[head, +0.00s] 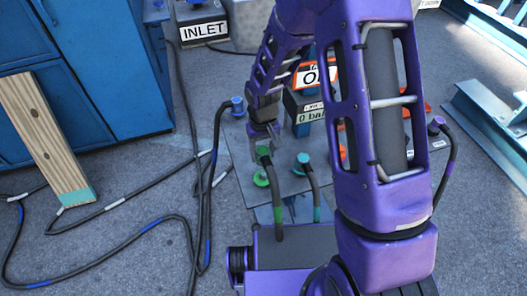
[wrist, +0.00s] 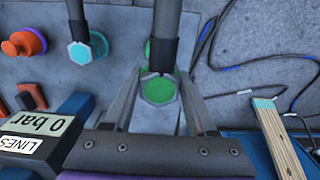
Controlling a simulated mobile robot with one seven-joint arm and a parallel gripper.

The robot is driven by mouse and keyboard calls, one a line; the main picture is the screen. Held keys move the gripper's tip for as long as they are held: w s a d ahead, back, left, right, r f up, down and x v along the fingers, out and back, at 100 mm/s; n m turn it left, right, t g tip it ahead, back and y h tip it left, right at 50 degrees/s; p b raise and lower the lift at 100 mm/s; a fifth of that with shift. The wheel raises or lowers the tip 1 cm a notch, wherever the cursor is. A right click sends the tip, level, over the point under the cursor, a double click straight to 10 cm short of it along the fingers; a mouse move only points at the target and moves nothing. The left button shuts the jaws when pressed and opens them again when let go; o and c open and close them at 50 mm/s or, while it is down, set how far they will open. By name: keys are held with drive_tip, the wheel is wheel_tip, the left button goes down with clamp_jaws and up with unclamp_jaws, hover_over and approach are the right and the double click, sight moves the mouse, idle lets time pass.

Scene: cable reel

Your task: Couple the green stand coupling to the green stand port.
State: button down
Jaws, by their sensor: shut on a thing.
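My gripper (head: 264,142) is shut on the green stand coupling (head: 265,156), whose black hose hangs down toward the front. In the wrist view, the hexagonal face of the green coupling (wrist: 159,90) lies between the fingers of my gripper (wrist: 160,78). The green stand port (head: 260,180) is on the grey plate, just below and slightly left of the held coupling in the head view. In the wrist view, the green port (wrist: 151,49) shows partly behind the hose. The coupling looks apart from the port; the exact gap cannot be told.
A teal coupling (head: 303,159) with its hose stands close to the right of the green one. A blue coupling (head: 237,104) and a purple one (head: 436,124) stand farther out. A wooden plank (head: 42,135) leans at the left. Loose hoses cross the floor.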

sight(263, 175)
drive_tip(key=shift+f+b, duration=3)
drive_tip(key=shift+f, duration=1.25)
drive_tip(key=shift+f+b, duration=0.45)
drive_tip(key=shift+f, duration=0.05)
drive_tip(key=shift+c, duration=0.6)
unclamp_jaws()
wheel_tip(263, 175, up, 18)
drive_tip(key=p, duration=0.3)
drive_tip(key=shift+f, duration=0.25)
